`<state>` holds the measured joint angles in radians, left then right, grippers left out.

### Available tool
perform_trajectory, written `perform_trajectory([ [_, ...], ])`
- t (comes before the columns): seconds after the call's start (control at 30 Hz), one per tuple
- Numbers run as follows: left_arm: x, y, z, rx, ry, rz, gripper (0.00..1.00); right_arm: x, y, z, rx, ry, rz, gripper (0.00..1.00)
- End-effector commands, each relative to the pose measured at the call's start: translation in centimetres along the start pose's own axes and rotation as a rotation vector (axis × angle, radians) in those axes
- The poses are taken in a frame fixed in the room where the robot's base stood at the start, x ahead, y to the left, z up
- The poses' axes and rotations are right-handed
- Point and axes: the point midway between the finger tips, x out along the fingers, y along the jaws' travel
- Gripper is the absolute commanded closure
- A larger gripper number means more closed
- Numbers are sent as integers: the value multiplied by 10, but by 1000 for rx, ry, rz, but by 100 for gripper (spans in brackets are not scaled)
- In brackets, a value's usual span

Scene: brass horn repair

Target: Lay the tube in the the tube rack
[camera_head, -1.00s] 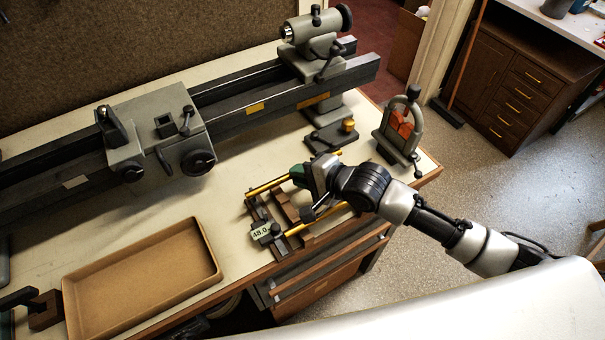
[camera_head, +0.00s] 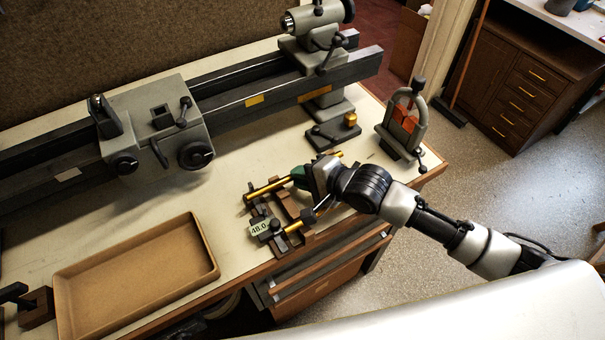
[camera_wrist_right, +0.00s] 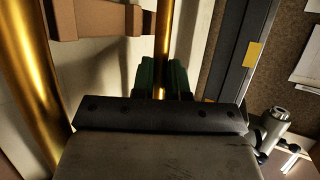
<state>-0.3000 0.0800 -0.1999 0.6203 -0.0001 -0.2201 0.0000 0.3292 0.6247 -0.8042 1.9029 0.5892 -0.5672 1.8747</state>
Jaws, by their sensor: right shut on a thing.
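My right gripper (camera_head: 298,178) is shut on a thin brass tube (camera_head: 265,187), above the back of the dark brown tube rack (camera_head: 287,206) on the bench. In the right wrist view the tube (camera_wrist_right: 163,35) runs between the green finger pads (camera_wrist_right: 162,82), beside a brown rack block (camera_wrist_right: 95,22). I cannot tell whether the tube touches the rack. A second, thicker-looking brass tube (camera_head: 297,226) lies at the rack's front, beside a gauge marked 48.0 (camera_head: 261,228); a brass tube also shows at the left of the wrist view (camera_wrist_right: 30,75). My left gripper is not in view.
An empty tan tray (camera_head: 140,275) lies at the front left. A grey lathe-like machine (camera_head: 165,130) runs along the back. A grey clamp stand with red pads (camera_head: 403,122) stands near the right corner. Bare bench top shows between tray and machine.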

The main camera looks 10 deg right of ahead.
Motion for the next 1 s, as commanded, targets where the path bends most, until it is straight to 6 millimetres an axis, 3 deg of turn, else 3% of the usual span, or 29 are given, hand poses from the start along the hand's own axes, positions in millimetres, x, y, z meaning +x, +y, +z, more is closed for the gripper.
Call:
perform_trajectory([
  [0.87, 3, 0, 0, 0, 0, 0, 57, 7, 18, -2, 6, 0, 15, 100],
  [0.9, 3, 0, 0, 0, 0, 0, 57, 7, 18, -2, 6, 0, 15, 80],
  [1.0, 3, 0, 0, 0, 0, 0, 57, 7, 19, -2, 6, 0, 16, 64],
])
